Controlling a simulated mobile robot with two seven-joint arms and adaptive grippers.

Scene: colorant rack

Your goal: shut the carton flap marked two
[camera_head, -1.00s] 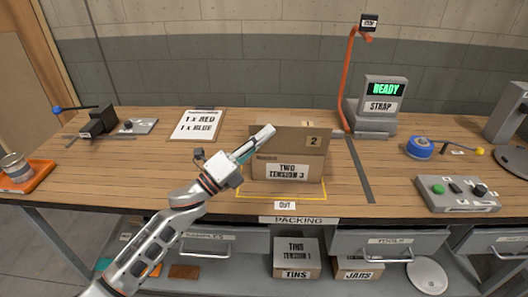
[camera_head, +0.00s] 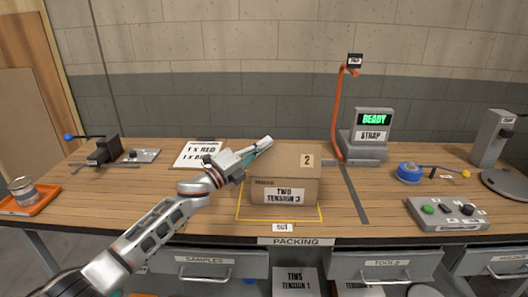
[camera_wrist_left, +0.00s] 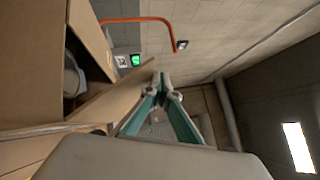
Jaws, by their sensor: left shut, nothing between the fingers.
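The brown carton (camera_head: 262,197) stands on the bench with its label "TWO TENSION 3" facing me. Its flap marked 2 (camera_head: 306,161) slants inward over the top; the head view does not show whether it lies flat. In the left wrist view the carton (camera_wrist_left: 95,40) shows a dark gap with a grey thing inside, and a flap (camera_wrist_left: 112,92) sticks out at an angle beside it. My left gripper (camera_head: 266,142) is shut and empty, above the carton's back left part. Its fingertips (camera_wrist_left: 160,84) also show in the left wrist view. My right gripper is out of view.
A yellow outline (camera_head: 240,214) surrounds the carton on the bench (camera_head: 120,190). An order sheet (camera_head: 190,150) lies behind my left wrist. A strap machine (camera_head: 368,140) with an orange arm (camera_head: 337,110) stands at the back right. A button box (camera_head: 448,213) and blue tape roll (camera_head: 409,172) are farther right.

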